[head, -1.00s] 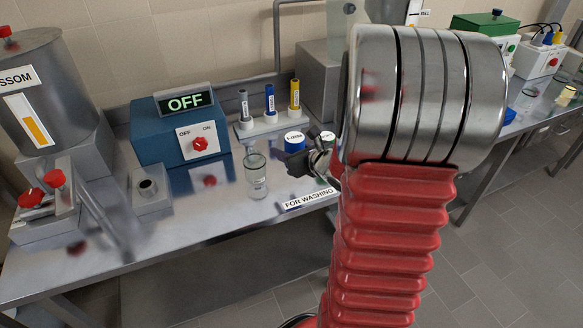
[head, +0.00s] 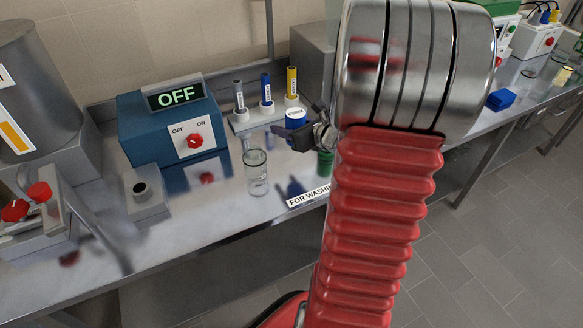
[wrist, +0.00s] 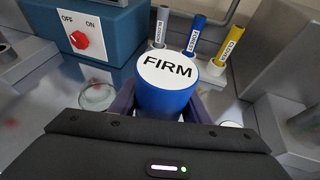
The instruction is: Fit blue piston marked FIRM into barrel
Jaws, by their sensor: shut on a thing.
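The blue piston (head: 296,119) has a white top reading FIRM in the wrist view (wrist: 167,72). My gripper (head: 289,138) is shut on it and holds it upright above the bench; its dark fingers flank it in the wrist view (wrist: 163,106). A clear glass cylinder, probably the barrel (head: 257,175), stands upright and open-topped on the bench, left of and nearer than my gripper. It looks empty. It also shows left of the piston in the wrist view (wrist: 97,96). The piston's lower part is hidden by my gripper.
A green cylinder (head: 326,163) stands beside my arm, partly hidden. A rack (head: 242,124) with grey, blue and yellow sticks is behind. A blue OFF box (head: 150,145) and a grey block with a round socket (head: 148,207) are left. Bench around the glass is clear.

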